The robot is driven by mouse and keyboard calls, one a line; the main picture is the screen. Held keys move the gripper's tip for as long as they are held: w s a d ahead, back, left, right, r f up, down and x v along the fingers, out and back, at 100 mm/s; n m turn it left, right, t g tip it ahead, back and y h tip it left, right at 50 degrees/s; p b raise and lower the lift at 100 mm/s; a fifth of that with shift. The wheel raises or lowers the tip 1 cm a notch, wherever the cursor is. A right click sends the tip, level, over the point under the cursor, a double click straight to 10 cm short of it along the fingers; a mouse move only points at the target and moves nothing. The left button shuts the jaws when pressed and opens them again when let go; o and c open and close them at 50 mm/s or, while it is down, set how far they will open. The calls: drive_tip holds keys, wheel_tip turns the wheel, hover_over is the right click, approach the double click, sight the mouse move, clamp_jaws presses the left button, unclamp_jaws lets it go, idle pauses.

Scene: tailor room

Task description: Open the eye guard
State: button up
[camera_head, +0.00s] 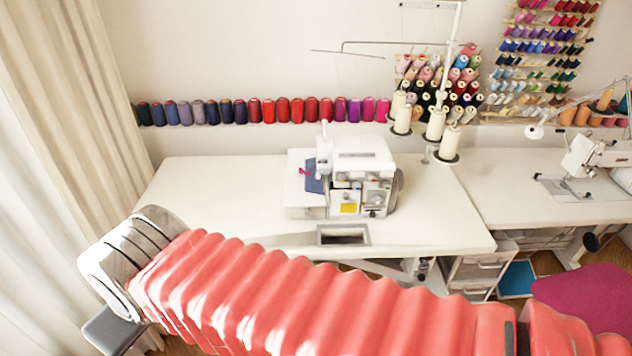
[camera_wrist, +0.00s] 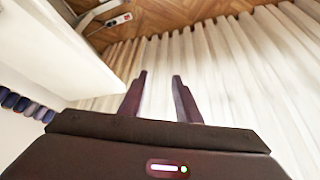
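A white overlock sewing machine (camera_head: 358,172) stands on the white table (camera_head: 210,190) in the head view. A small clear or pale part shows at its front near a yellow patch (camera_head: 348,208). I cannot make out the eye guard for certain at this size. My gripper (camera_wrist: 158,75) shows in the wrist view with its two dark fingers apart and nothing between them. It points toward the pale curtain and the floor, away from the machine. In the head view my red-sleeved arm crosses the front of the table and the fingers are not visible.
A pale curtain (camera_head: 60,120) hangs at the left, close to my arm's end. Thread cones (camera_head: 436,124) stand on a stand behind the machine. A second sewing machine (camera_head: 592,160) is at the right, with a magenta chair (camera_head: 590,302) before it. The table's left part is clear.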

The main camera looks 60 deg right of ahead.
drive_tip(key=w+d+f+m+t+h, duration=0.2)
drive_tip(key=w+d+f+m, duration=0.15)
drive_tip(key=w+d, duration=0.5)
drive_tip(key=w+d+f+m+t+h, duration=0.2)
drive_tip(key=w+d+m+t, duration=0.15)
drive_tip(key=w+d, duration=0.55)
drive_tip(key=m+g+h, duration=1)
drive_tip(key=h, duration=0.4)
approach(318, 177)
drive_tip(key=a, duration=0.5)
drive_tip(key=shift+s+a, duration=0.15)
drive_tip(key=shift+s, duration=0.25)
drive_tip(key=d, duration=0.9)
drive_tip(key=w+d, duration=0.1)
drive_tip(key=d, duration=0.3)
drive_tip(key=shift+w+d, duration=0.1)
drive_tip(key=shift+d, duration=0.3)
